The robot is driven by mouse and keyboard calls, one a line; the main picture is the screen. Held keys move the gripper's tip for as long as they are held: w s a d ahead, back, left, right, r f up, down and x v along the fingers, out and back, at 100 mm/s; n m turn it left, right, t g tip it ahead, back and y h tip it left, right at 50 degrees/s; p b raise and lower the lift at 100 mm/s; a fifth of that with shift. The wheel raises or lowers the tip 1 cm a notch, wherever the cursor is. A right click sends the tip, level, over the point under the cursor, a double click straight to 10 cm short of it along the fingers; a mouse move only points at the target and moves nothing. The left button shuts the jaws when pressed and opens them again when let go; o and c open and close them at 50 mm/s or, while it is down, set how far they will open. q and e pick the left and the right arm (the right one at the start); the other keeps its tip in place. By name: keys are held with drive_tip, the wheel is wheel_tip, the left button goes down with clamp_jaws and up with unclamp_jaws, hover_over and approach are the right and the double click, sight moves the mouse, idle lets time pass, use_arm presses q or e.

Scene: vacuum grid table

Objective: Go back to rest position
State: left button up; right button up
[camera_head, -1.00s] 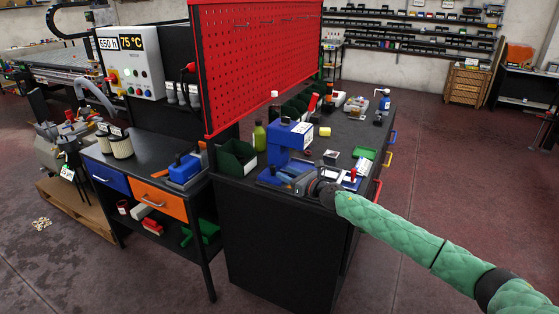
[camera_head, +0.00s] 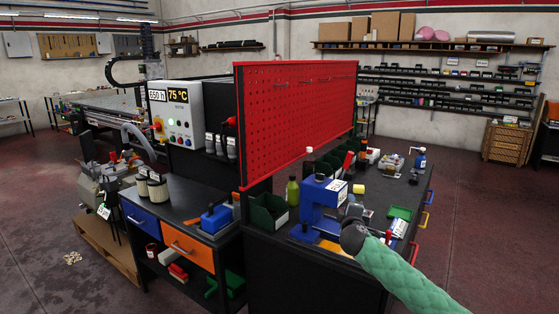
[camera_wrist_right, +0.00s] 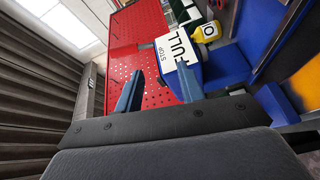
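My right arm, in a green quilted sleeve, comes in from the lower right of the head view. Its gripper (camera_head: 354,214) is by the right side of a blue bench device (camera_head: 318,200) on the black workbench, and its fingertips are partly hidden there. In the right wrist view the two blue-grey fingers (camera_wrist_right: 158,90) stand apart with nothing between them. Past them show the red pegboard (camera_wrist_right: 140,40) and, close to the right finger, a white label (camera_wrist_right: 178,55) reading "FULL STOP" beside blue parts. I cannot tell whether the finger touches it. My left gripper is not in view.
The red pegboard (camera_head: 295,115) stands along the workbench. Green bins (camera_head: 268,212), a green bottle (camera_head: 293,191) and a green tray (camera_head: 400,213) are near the device. A lower table with an orange drawer (camera_head: 187,247) stands left. Open floor (camera_head: 480,220) lies right.

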drive_tip(key=s+f+m+g, duration=0.1)
drive_tip(key=s+f+m, duration=0.1)
drive_tip(key=s+f, duration=0.1)
drive_tip(key=s+a+f+m+g, duration=0.1)
drive_tip(key=s+f+m+g, duration=0.1)
drive_tip(key=s+f, duration=0.2)
drive_tip(key=s+a+f+m+g, duration=0.1)
drive_tip(key=s+f+m+g, duration=0.1)
drive_tip(key=f, duration=0.3)
drive_tip(key=shift+s+a+f+m, duration=0.25)
drive_tip(key=shift+s+f+m, duration=0.2)
drive_tip(key=shift+s, duration=0.2)
drive_tip(key=s+a+f+m+g+y, duration=0.1)
drive_tip(key=s+f+g, duration=0.2)
drive_tip(key=s+f, duration=1)
drive_tip(key=s+a+f+m+g+y, duration=0.1)
drive_tip(key=s+f+g, duration=0.3)
drive_tip(key=s+f, duration=0.9)
drive_tip(key=s+a+f+m+g+y, duration=0.1)
drive_tip(key=s+a+f+m+g, duration=0.2)
drive_tip(key=s+f, duration=1)
drive_tip(key=s+g, duration=0.1)
drive_tip(key=s, duration=1.2)
drive_tip(key=shift+s+y, duration=0.3)
drive_tip(key=shift+s, duration=0.05)
drive_tip(key=shift+m, duration=0.25)
